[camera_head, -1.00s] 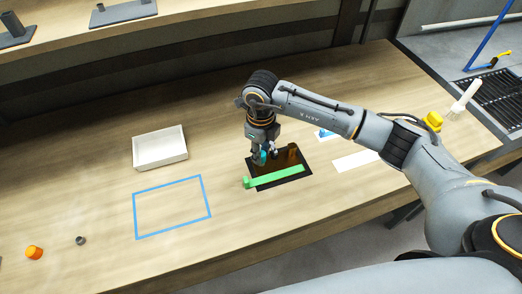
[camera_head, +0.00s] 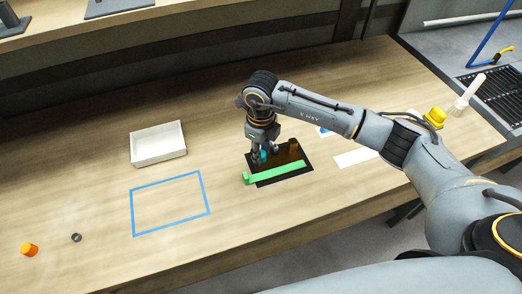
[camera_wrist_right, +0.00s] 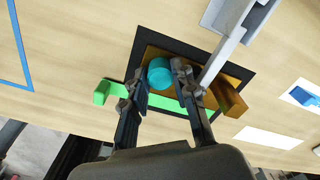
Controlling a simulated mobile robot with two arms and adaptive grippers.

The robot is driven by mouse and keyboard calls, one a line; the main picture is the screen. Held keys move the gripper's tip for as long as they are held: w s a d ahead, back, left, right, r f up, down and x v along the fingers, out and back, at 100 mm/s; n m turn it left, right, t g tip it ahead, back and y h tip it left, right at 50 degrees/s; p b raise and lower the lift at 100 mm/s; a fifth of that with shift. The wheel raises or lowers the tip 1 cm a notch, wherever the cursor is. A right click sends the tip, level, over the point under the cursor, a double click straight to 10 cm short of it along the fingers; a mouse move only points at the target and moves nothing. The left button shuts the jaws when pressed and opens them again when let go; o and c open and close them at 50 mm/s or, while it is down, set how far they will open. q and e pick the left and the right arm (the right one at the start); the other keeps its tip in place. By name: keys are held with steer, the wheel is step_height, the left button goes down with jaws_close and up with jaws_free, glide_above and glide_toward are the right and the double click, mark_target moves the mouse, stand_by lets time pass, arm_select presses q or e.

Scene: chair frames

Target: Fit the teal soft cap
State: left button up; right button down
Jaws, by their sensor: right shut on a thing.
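The teal cap (camera_head: 263,156) is small and round, and my right gripper (camera_head: 262,159) is shut on it. In the right wrist view the cap (camera_wrist_right: 160,73) shows at the fingertips, over the left part of a brown piece (camera_wrist_right: 228,97). This brown piece (camera_head: 293,148) has a raised block at its right end. It lies on a black mat (camera_head: 300,177), with a green bar (camera_head: 275,175) along its near side. I cannot tell whether the cap touches the brown piece. My left gripper is not in view.
A white tray (camera_head: 158,159) and an empty blue outline (camera_head: 170,204) lie to the left. An orange piece (camera_head: 29,249) and a small grey ring (camera_head: 76,238) are at far left. A white card (camera_head: 354,158) lies right.

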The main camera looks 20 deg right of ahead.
steer(key=c, duration=1)
jaws_free()
steer(key=shift+r, duration=0.1)
step_height(320, 180, up, 12)
